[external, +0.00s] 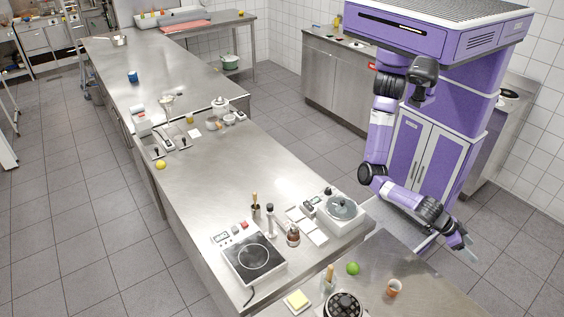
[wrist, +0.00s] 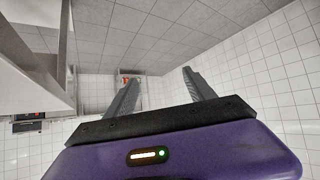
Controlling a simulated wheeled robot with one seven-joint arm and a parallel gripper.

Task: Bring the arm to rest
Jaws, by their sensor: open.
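My gripper (external: 469,250) hangs at the end of my purple arm at the right of the external view. It is out past the edge of the near steel counter and touches nothing that I can see. My arm drops from the shoulder, bends at the elbow and reaches to the lower right. In the wrist view the two fingers of my gripper (wrist: 160,90) stand wide apart with nothing between them. Behind them are white tiled wall and grey tiles.
The near counter (external: 425,285) holds a green lime (external: 352,268), a small brown cup (external: 394,287) and a yellow block (external: 298,299). The long steel counter (external: 215,175) carries a hot plate (external: 254,258) and a scale-like device (external: 341,208). Tiled floor (external: 510,255) lies free at the right.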

